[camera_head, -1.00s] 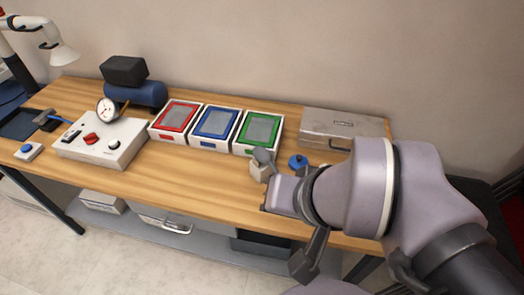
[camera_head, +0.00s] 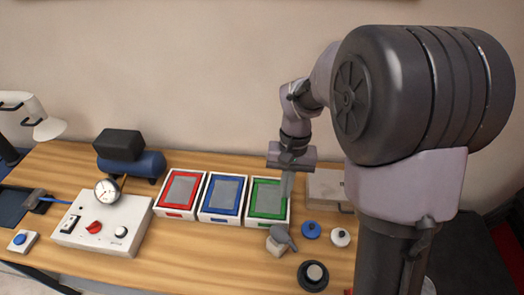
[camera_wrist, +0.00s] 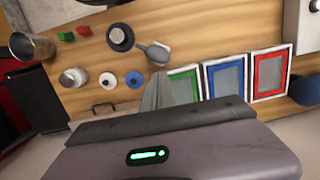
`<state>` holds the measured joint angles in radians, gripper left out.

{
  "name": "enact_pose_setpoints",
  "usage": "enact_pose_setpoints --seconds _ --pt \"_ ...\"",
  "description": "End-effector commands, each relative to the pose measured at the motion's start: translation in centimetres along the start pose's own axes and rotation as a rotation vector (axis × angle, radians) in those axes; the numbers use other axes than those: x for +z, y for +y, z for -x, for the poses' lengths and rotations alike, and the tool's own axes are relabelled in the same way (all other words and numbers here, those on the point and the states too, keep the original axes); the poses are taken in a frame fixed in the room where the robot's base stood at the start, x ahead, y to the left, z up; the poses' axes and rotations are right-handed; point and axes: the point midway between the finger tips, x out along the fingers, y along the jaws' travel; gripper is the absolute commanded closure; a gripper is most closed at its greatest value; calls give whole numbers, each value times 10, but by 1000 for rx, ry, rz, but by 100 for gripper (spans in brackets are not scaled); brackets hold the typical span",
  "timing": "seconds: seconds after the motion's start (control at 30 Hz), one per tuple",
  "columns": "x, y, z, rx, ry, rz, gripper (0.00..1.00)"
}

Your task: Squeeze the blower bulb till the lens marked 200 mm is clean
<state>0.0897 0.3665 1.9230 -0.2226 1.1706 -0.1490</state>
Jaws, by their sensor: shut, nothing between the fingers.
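A grey bulb-shaped thing (camera_head: 283,237), which may be the blower bulb, rests on a small pale block (camera_head: 274,247) on the bench. It also shows in the wrist view (camera_wrist: 155,53). To its right are a blue disc (camera_head: 311,230) and a white disc (camera_head: 340,237), each with a dark or pale centre. They also show in the wrist view, blue (camera_wrist: 133,79) and white (camera_wrist: 108,80). No 200 mm marking is readable, so I cannot tell which thing is the lens. My gripper (camera_head: 286,194) is shut and empty, pointing down above the green-framed tray, apart from the bulb.
Red (camera_head: 181,193), blue (camera_head: 222,196) and green (camera_head: 254,210) framed trays stand in a row. A control box with a gauge (camera_head: 100,225) is at left. A black round base (camera_head: 313,276) stands at the front. A metal box (camera_head: 325,188) is behind, partly hidden by my arm.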

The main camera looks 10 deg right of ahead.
Motion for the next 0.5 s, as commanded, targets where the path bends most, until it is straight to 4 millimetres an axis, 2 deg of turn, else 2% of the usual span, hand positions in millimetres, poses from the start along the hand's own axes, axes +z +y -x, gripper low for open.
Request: enact_pose_setpoints --seconds 0.37,0.5 --pt "-4 1 -6 6 -17 1 100" --pt "-3 1 -20 7 -19 2 100"
